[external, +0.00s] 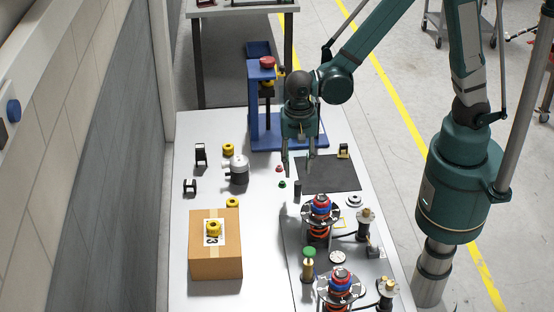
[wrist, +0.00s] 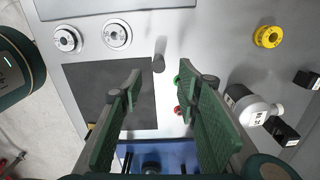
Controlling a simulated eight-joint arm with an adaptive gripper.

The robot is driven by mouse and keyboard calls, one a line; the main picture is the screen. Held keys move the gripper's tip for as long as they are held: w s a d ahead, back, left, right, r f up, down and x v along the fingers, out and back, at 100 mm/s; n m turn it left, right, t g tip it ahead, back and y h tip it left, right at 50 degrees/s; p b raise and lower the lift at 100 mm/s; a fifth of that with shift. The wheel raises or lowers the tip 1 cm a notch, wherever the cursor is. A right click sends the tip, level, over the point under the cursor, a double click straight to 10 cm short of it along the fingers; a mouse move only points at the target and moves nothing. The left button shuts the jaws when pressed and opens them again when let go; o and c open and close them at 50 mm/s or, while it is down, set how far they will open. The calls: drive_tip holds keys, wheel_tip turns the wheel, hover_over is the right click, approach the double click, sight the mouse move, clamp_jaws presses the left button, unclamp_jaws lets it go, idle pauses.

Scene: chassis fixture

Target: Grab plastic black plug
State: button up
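A small dark upright cylinder, which looks like the black plug (external: 298,188), stands on the light table beside the left front corner of the dark mat. The plug also shows in the wrist view (wrist: 159,63), between and just beyond my fingertips. My gripper (external: 299,170) is above and a little behind it, pointing down, with its two green fingers apart. In the wrist view my gripper (wrist: 160,75) is open with nothing between the fingers, and no contact with the plug shows.
A small green part (external: 282,184) and a red part (external: 279,169) lie left of the plug. The grey-white motor (external: 239,170) stands farther left. The blue press (external: 262,125) rises behind. Round fixtures (external: 320,214) stand in front, and a cardboard box (external: 215,260) sits front left.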

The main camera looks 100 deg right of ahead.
sight(298, 182)
drive_tip(key=shift+f, duration=0.1)
drive_tip(key=shift+f, duration=1.2)
drive_tip(key=shift+f, duration=0.15)
drive_tip(key=shift+s+a+f, duration=0.1)
drive_tip(key=shift+s+f, duration=0.05)
drive_tip(key=shift+f, duration=2.3)
drive_tip(key=shift+c, duration=0.6)
drive_tip(key=c, duration=0.8)
